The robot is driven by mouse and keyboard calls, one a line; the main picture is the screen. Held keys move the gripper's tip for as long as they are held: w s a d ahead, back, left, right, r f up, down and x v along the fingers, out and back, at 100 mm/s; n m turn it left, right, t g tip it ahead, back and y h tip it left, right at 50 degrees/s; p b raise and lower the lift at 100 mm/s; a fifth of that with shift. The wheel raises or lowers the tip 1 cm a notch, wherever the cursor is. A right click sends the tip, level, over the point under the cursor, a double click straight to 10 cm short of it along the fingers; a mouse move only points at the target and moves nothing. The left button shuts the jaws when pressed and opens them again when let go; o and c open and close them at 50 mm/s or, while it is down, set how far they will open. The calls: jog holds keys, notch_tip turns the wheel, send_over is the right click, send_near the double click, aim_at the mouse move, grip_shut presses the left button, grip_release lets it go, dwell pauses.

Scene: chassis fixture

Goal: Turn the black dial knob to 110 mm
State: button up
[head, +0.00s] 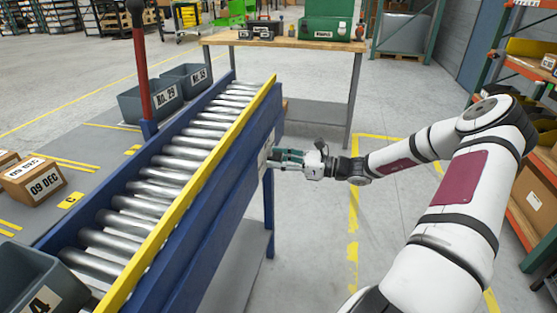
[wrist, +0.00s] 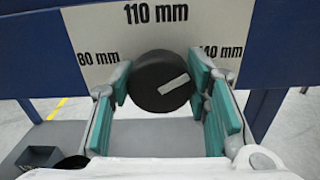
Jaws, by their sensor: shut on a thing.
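The black dial knob (wrist: 150,72) sits on a pale plate (wrist: 218,22) on the blue frame. Its white mark (wrist: 173,85) lies right of centre and slopes up to the right, toward the right-hand label rather than the top one. The plate reads 80 mm at left, 110 mm at top and a partly covered 140 mm at right. My gripper (wrist: 163,90) is shut on the knob, with teal finger pads on its left and right sides. In the head view my gripper (head: 288,158) meets the conveyor's side; the knob is hidden there.
The roller conveyor (head: 180,165) has a yellow edge rail (head: 205,175) above the plate. A workbench (head: 290,42) with a green case stands behind. Orange shelving (head: 530,68) is at the right. Floor between conveyor and shelving is clear.

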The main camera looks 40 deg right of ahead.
jog(key=n+p, duration=0.3)
jog(key=n, duration=0.3)
jog(key=n+p, duration=0.1)
jog(key=n, duration=0.4)
jog(key=shift+s+a+n+p, duration=0.1)
jog(key=shift+n+p, duration=0.2)
dwell(0.4)
jog(key=o, duration=1.2)
jog(key=shift+c, duration=0.2)
jog(key=v, duration=1.2)
